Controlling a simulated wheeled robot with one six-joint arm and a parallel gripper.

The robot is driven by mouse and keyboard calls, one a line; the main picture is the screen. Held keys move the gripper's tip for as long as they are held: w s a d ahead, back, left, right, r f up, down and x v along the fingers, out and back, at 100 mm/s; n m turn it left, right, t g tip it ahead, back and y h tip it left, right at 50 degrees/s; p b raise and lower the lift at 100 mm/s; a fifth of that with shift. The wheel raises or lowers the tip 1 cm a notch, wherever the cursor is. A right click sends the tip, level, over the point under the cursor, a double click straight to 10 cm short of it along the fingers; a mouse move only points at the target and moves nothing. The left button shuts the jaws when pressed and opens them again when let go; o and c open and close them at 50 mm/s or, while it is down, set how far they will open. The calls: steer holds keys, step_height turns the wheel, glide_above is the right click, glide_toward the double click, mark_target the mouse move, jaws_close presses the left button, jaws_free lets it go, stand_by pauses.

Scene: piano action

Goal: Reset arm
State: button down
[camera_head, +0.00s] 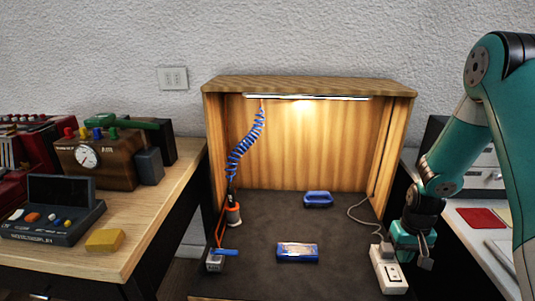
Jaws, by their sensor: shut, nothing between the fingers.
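My teal arm comes in from the right edge of the head view. My gripper (422,256) hangs low at the right side of the wooden booth, beside a white power strip (388,270). Its small dark fingers are shut, with nothing seen between them. The gripper partly overlaps the booth's right edge in the picture; I cannot tell whether it touches the power strip.
The lit wooden booth (311,84) holds a blue-handled object (317,199), a blue box-like item (297,252) and a coiled blue cable (244,145). A left bench (150,205) carries several devices and a yellow block (105,240). The booth floor's middle is mostly clear.

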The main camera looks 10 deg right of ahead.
steer(key=s+a+r+n+t+y, duration=0.15)
steer(key=a+r+n, duration=0.35)
steer(key=a+r, duration=1.3)
steer(key=s+a+r+n+g+y, duration=0.1)
steer(key=s+a+r+n, duration=0.2)
steer(key=s+a+r, duration=0.4)
steer(key=s+a+r+n+g+y, duration=0.1)
steer(key=s+a+r+n+y, duration=0.1)
steer(key=s+a, duration=0.6)
step_height(320, 180, up, 17)
steer(key=s+d+p, duration=0.1)
steer(key=d+p, duration=0.1)
steer(key=p, duration=1.4)
steer(key=shift+d+f, duration=0.15)
steer(key=shift+d, duration=0.15)
steer(key=shift+s+t, duration=0.1)
steer(key=shift+t, duration=0.15)
steer(key=shift+d, duration=0.1)
